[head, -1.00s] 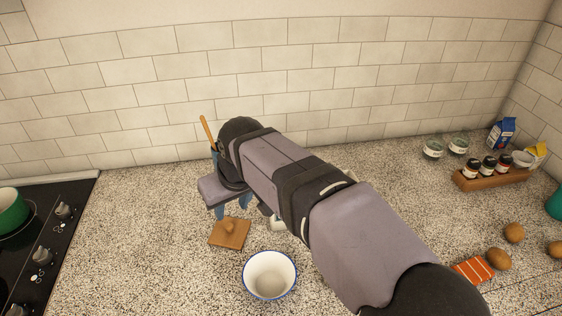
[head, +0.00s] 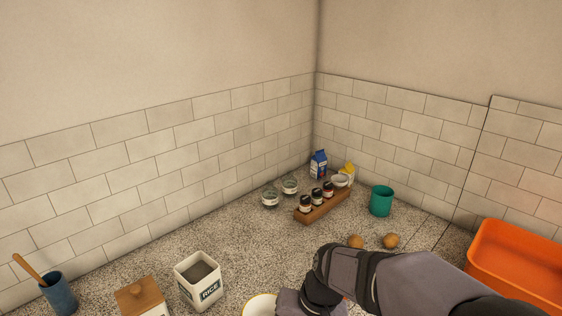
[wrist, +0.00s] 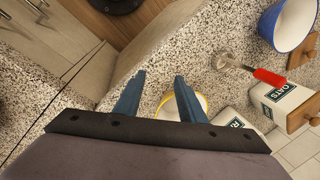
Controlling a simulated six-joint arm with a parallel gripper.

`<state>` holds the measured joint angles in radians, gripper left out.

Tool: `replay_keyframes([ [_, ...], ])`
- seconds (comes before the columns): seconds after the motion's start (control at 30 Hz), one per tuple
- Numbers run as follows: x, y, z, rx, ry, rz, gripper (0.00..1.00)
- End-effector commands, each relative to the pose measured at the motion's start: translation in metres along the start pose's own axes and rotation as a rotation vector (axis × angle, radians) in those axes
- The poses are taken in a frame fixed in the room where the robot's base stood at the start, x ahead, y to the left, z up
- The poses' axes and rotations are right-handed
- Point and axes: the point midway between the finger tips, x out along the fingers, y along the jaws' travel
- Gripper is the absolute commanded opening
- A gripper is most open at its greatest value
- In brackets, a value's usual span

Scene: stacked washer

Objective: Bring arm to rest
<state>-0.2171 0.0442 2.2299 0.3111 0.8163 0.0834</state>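My arm comes in from the lower right of the head view, with the wrist housing low by the countertop's bowls; the fingers are hidden there. In the wrist view my gripper (wrist: 154,88) shows two blue fingers standing apart with nothing held between them. A yellow-rimmed white bowl (wrist: 170,107) lies beyond and partly behind the fingers; it also shows at the bottom edge of the head view (head: 259,305). The speckled countertop (wrist: 100,30) fills much of the wrist view.
An open RICE canister (head: 198,291) and a wooden-lidded canister (head: 143,296) stand left of my arm. The OATS canister (wrist: 280,100), a red-handled utensil (wrist: 268,77) and a blue bowl (wrist: 290,22) are right in the wrist view. A green cup (head: 381,201) and orange tub (head: 515,262) stand right.

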Motion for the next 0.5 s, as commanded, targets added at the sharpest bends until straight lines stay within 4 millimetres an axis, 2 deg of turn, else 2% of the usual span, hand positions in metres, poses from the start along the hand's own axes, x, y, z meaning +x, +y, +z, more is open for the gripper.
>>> replay_keyframes([
  [0.03,0.009,0.028,0.01,0.003,0.004,0.038,0.37],
  [0.1,0.016,0.061,0.023,-0.015,0.006,0.094,0.37],
  [0.2,0.023,0.099,0.043,-0.037,0.0,0.159,0.37],
  [0.33,0.029,0.128,0.062,-0.061,-0.008,0.212,0.37],
  [0.5,0.031,0.141,0.072,-0.077,-0.014,0.238,0.37],
])
